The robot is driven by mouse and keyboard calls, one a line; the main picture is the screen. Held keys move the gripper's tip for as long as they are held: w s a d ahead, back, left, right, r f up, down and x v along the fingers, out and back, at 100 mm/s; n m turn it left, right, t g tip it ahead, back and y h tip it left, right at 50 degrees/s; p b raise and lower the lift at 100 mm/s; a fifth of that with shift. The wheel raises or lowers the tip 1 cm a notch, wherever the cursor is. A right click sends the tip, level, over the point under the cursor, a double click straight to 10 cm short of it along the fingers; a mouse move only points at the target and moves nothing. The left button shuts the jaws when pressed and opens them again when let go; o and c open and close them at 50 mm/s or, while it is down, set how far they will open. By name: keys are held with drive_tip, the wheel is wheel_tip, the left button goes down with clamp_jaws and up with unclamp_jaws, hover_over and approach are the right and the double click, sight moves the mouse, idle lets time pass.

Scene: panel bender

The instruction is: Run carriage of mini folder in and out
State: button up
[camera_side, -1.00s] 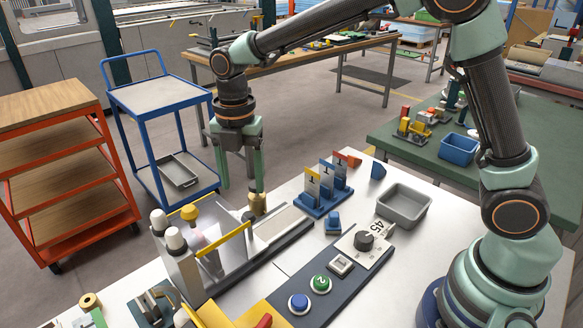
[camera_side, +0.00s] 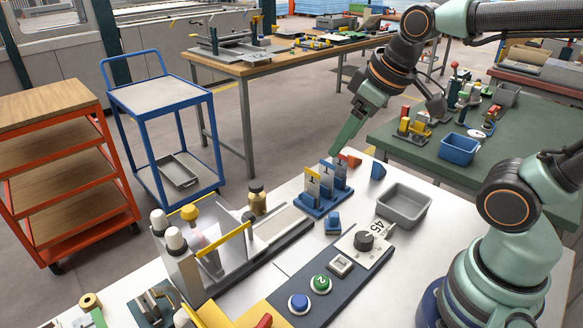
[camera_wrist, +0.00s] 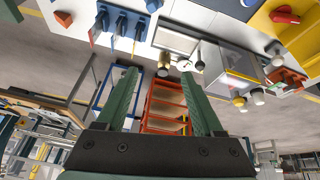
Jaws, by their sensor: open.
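The mini folder (camera_side: 215,245) stands at the left of the white bench in the side view, with a clear guard and a yellow bar. Its carriage (camera_side: 278,228), a pale plate on a dark rail, runs out to the folder's right. An upright brass knob with a dark top (camera_side: 257,199) stands at the carriage's far side; it also shows in the wrist view (camera_wrist: 164,62). My gripper (camera_side: 336,150) is raised to the right of the knob, behind the blue rack, apart from both. In the wrist view my gripper (camera_wrist: 158,74) has its green fingers wide apart and empty.
The blue rack with numbered cards (camera_side: 325,198) stands right of the carriage. A grey tray (camera_side: 404,207) and a control panel with a dial (camera_side: 364,241) and push buttons lie in front. A blue trolley (camera_side: 160,95) and a red shelf cart (camera_side: 60,170) stand beyond the bench.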

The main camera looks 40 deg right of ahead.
drive_tip(key=shift+s+d+f+m, duration=0.1)
drive_tip(key=shift+s+d+m, duration=0.15)
drive_tip(key=shift+m, duration=0.3)
drive_tip(key=shift+s+d+m, duration=0.15)
drive_tip(key=shift+s+m, duration=0.15)
drive_tip(key=shift+m, duration=0.25)
drive_tip(key=shift+c, duration=0.4)
drive_tip(key=m+g, duration=0.5)
drive_tip(key=m, duration=1.3)
hover_over(247, 213)
drive_tip(key=f, duration=0.8)
drive_tip(key=shift+s+d+f, duration=0.15)
drive_tip(key=shift+d+f, duration=0.15)
drive_tip(key=shift+f, duration=0.05)
drive_tip(key=shift+a+f, duration=0.25)
drive_tip(key=shift+f, duration=0.2)
wheel_tip(247, 213, down, 12)
drive_tip(key=shift+r, duration=0.15)
clamp_jaws()
